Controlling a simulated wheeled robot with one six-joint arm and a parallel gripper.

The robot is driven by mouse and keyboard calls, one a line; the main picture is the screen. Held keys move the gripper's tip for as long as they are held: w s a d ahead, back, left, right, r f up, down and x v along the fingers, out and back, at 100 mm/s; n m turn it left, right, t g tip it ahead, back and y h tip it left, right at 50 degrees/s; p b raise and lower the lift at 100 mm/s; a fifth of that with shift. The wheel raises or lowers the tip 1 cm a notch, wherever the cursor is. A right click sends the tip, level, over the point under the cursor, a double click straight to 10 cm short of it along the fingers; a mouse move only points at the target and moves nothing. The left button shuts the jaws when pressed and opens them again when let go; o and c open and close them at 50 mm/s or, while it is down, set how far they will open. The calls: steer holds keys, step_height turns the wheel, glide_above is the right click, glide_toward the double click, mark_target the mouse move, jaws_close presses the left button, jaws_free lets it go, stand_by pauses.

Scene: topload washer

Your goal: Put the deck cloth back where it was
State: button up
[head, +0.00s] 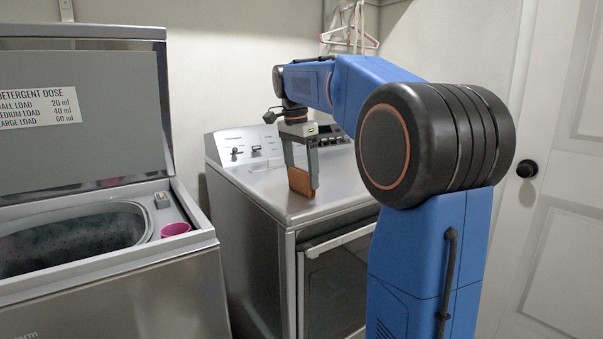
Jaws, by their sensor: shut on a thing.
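The deck cloth (300,183), a small brown folded-looking piece, is between the fingertips of my gripper (302,170). My gripper points down and is shut on it. The cloth is over the front left part of the grey top of the dryer-like machine (335,192). Its lower edge is at or very near that surface; I cannot tell whether it touches. The gripper fingers hide part of the cloth.
The open topload washer (180,250) stands at the left, its lid (90,160) raised with a dosing label. A pink cup (175,229) and a small grey item (161,200) are on its deck. Knobs line the machine's back panel. Hangers (350,40) hang behind; a white door is right.

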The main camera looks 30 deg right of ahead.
steer(key=o, duration=1)
steer(key=r, duration=0.4)
steer(key=a+r, duration=0.1)
steer(key=r, duration=0.7)
steer(key=shift+a, duration=0.25)
steer(key=shift+s, duration=0.1)
steer(key=s+a+f+n+t, duration=0.1)
steer(key=s+a+f+n, duration=0.3)
steer(key=s+f, duration=0.6)
steer(key=s+a+f+n+t+y, duration=0.1)
steer(key=s+a+f+n, duration=0.4)
steer(key=s+f, duration=0.5)
steer(key=s+a+f+n+t, duration=0.2)
steer(key=s+a+f+n, duration=0.3)
steer(key=f, duration=1)
steer(key=shift+s+a+n+t, duration=0.1)
steer(key=shift+s+n+t, duration=0.3)
steer(key=shift+s+n, duration=1.75)
steer(key=shift+s+r+m, duration=0.1)
steer(key=shift+s+m, duration=0.25)
